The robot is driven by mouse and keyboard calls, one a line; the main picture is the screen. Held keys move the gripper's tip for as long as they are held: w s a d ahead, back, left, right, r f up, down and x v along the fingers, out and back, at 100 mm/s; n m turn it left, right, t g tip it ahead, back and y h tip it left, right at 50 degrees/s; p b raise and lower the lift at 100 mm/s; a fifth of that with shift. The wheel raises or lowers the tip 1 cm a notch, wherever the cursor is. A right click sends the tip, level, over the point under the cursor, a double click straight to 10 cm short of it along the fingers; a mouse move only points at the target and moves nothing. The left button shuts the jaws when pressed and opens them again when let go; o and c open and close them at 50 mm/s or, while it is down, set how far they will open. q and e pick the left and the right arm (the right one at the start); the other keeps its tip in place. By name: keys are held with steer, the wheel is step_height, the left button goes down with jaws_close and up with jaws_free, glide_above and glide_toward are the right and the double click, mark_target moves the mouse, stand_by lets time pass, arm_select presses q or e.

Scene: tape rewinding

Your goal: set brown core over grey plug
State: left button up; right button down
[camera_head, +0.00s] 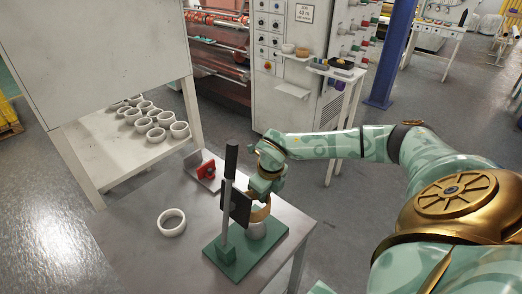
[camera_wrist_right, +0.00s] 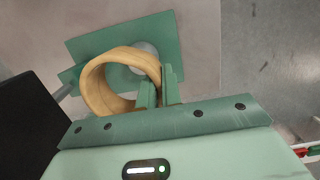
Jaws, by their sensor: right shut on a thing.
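The brown core (camera_head: 261,211) is a short, wide ring. My right gripper (camera_head: 260,196) is shut on one side of its wall; in the right wrist view the two fingers (camera_wrist_right: 158,92) pinch the core (camera_wrist_right: 97,95) at its right side. The grey plug (camera_head: 256,230) stands on the green base (camera_head: 223,262), just below the core in the head view. In the right wrist view the plug (camera_wrist_right: 146,54) shows past the core's upper right rim, partly hidden by it, so the two look off-centre. I cannot tell the exact height gap. My left gripper is out of view.
A dark upright plate (camera_head: 235,208) and post stand on the base, close left of my gripper. A white ring (camera_head: 172,222) and a red-and-grey fixture (camera_head: 206,170) are on the table (camera_head: 133,232). Several pale rings (camera_head: 157,135) sit on a shelf behind.

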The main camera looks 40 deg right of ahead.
step_height(320, 180, down, 2)
steer(key=shift+s+b, duration=0.1)
steer(key=shift+b, duration=0.55)
step_height(320, 180, down, 4)
steer(key=b, duration=0.3)
steer(key=shift+f+b, duration=0.45)
steer(key=shift+f, duration=0.25)
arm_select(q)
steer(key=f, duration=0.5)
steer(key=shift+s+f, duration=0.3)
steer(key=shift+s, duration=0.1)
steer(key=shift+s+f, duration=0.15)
arm_select(e)
steer(key=shift+f, duration=0.25)
steer(key=shift+f+b, duration=0.25)
steer(key=shift+b, duration=0.05)
steer(key=c, duration=1.7)
jaws_free()
steer(key=shift+o, duration=1)
steer(key=shift+d, duration=0.1)
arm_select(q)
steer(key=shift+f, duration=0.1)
